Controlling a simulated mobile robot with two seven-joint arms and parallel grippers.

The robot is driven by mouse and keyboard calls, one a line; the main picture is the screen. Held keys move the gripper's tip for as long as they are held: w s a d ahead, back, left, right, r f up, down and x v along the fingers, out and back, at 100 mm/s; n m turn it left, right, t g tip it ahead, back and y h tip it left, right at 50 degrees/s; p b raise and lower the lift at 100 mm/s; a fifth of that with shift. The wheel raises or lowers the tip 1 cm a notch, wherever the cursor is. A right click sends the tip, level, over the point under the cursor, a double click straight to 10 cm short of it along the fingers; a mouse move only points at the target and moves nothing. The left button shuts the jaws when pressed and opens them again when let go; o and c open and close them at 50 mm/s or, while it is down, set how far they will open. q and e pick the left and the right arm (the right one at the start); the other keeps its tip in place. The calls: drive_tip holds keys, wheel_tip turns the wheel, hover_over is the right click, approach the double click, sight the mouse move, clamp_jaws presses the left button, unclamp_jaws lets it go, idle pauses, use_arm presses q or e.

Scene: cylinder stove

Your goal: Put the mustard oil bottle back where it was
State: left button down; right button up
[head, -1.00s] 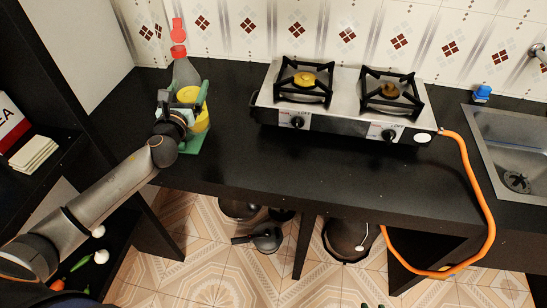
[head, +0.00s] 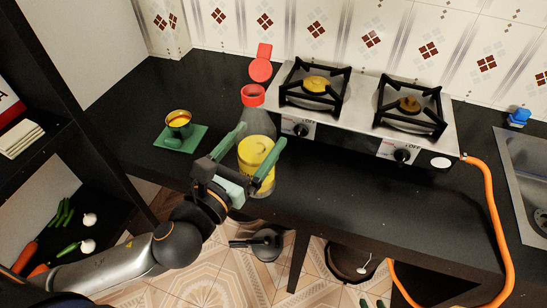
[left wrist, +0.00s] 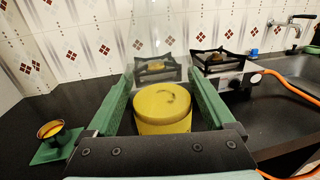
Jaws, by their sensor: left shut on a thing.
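The mustard oil bottle (head: 257,126) is clear, with yellow oil low in it and an open red cap. My left gripper (head: 258,158) is shut on it around the yellow part, and the bottle looks upright in front of the stove's left end. In the left wrist view the yellow oil (left wrist: 163,108) sits between the green fingers. I cannot tell whether the bottle's base touches the counter. A green cup with yellow-orange contents (head: 179,124) stands on a green mat (head: 198,140) to the left. My right gripper is not in view.
A two-burner stove (head: 347,138) stands at the back of the black counter (head: 335,180), with an orange hose (head: 491,220) at its right. A sink (head: 525,160) is at the far right. The counter front is clear, and the left shelf holds vegetables (head: 62,215).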

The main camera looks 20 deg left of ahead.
use_arm(q)
drive_tip(key=w+f+b, duration=0.3)
drive_tip(key=w+f, duration=0.9)
drive_tip(key=w, duration=0.1)
drive_tip(key=shift+a+f+b, duration=0.2)
drive_tip(key=shift+a+b, duration=0.2)
unclamp_jaws()
drive_tip(key=shift+f, duration=0.25)
